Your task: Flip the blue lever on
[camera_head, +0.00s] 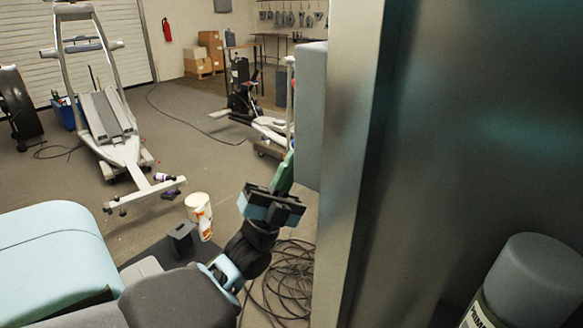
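A grey-blue box (310,115) is fixed to the left side of a metal cabinet (352,150). A slim green, lever-like piece (284,172) slants out beside the box's lower left edge. I see no plainly blue lever, and I cannot tell whether this green piece is the lever. My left gripper (271,203), black with blue parts, is raised just below the green piece. It seems very near or touching it; which one I cannot tell. Its finger opening is not clear from this angle. My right gripper is not in view.
The cabinet's metal panel fills the right side. A spray can (530,285) stands at lower right. A white canister (199,215) and coiled black cables (285,275) are on the floor. Exercise machines (110,120) stand farther back, with open floor between.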

